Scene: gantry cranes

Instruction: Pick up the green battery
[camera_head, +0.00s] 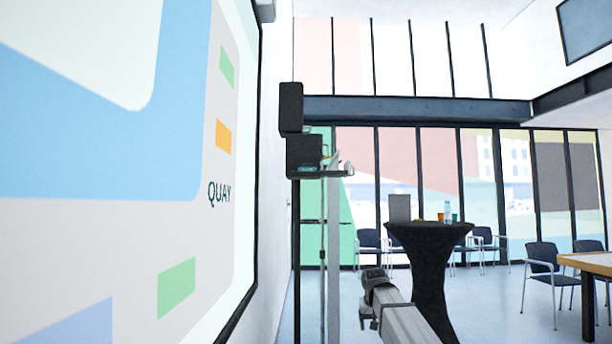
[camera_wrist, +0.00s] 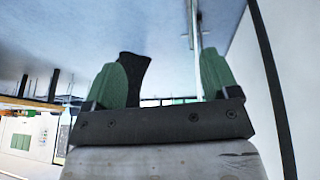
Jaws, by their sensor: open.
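I cannot make out a green battery for certain in either view. Small items stand on the black-draped high table (camera_head: 432,229), among them an orange one (camera_head: 440,218), a clear bottle (camera_head: 447,211) and a green one (camera_head: 455,218); they are too small to identify. A small greenish item (camera_head: 306,168) also shows on the wall-side stand's shelf. My gripper (camera_wrist: 160,72) has two green fingers set wide apart with nothing between them. In the head view my arm reaches in from the bottom, left of the high table and below its top.
Chairs (camera_head: 369,240) line the windows, and a wooden table (camera_head: 592,262) is at right. Blue floor (camera_head: 490,310) lies open between the tables.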

